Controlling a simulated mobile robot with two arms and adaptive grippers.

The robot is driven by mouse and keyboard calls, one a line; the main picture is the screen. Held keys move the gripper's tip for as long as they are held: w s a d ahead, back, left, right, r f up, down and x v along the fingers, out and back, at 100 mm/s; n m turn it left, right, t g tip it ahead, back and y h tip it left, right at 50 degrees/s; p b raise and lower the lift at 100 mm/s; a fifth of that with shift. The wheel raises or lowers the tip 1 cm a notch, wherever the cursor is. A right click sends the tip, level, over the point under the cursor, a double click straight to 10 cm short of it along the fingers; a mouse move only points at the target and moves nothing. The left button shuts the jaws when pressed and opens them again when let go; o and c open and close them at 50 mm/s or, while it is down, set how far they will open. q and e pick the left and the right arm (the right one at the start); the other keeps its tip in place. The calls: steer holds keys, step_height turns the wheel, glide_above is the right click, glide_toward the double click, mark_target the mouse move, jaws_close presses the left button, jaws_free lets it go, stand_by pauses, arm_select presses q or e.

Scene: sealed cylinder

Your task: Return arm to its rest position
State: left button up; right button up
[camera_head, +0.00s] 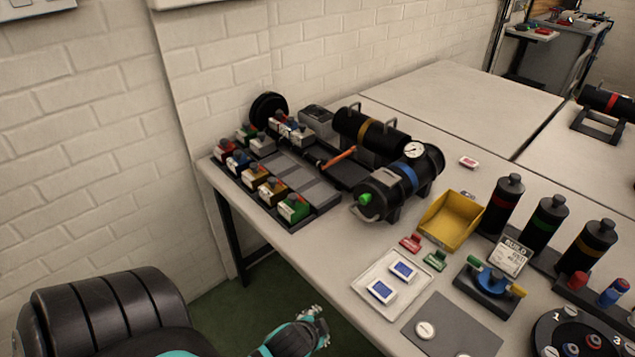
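My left gripper (321,325), with teal and black parts, is at the bottom of the head view, in front of the table's front edge and below its top. It is apart from everything on the table. Its fingers are small and turned so that I cannot tell whether they are open or shut. I see nothing clearly held in it. A large black ridged part with teal trim at the lower left appears to be my own arm. My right gripper is not in view.
The table (330,268) carries a black cylinder with a blue band (398,187), a yellow bin (451,221), a white tray (365,276), a rack of coloured blocks (290,208) and several black bottles (502,205). A brick wall (90,150) stands left. Green floor (235,305) is open in front.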

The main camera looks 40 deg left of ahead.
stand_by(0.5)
arm_select(q)
steer(key=s+d+f+g+h, duration=0.15)
steer(key=s+f, duration=0.25)
steer(key=f, duration=0.6)
steer(key=s+d+f+g, duration=0.1)
steer(key=s+d+f, duration=0.3)
steer(key=f, duration=0.7)
steer(key=s+f+n+g, duration=0.1)
steer(key=s+f, duration=0.5)
steer(key=s, duration=0.3)
steer(key=s+f+n+g+h, duration=0.1)
steer(key=s+f+g, duration=0.1)
steer(key=s+f, duration=0.4)
steer(key=s, duration=0.4)
steer(key=shift+f, duration=0.25)
steer(key=shift+g, duration=0.25)
